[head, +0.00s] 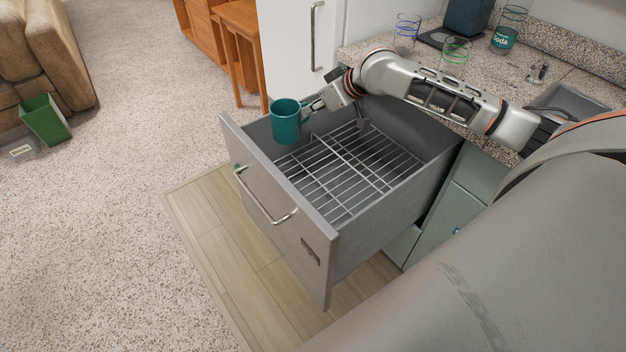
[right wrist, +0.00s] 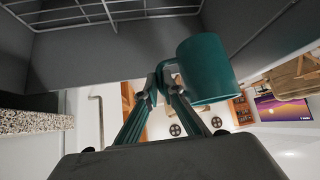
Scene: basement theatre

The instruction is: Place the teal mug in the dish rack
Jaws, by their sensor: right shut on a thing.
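The teal mug (head: 287,121) is upright at the far left corner of the open drawer in the head view, over or just inside it; its exact height is unclear. My right gripper (head: 313,107) is shut on the mug's right side, at its handle. The mug (right wrist: 205,70) and the right gripper's fingers (right wrist: 168,82) also show in the right wrist view. The dish rack (head: 350,172) is a wire grid inside the pulled-out grey drawer (head: 318,236), and its near part holds nothing. My left gripper is not in view.
The granite counter (head: 410,60) at the back right holds striped glasses (head: 456,50), a soda cup (head: 507,32) and a sink (head: 578,102). A white door (head: 290,45) stands behind the drawer. A green bin (head: 45,119) is at the far left. Carpet (head: 130,130) is open on the left.

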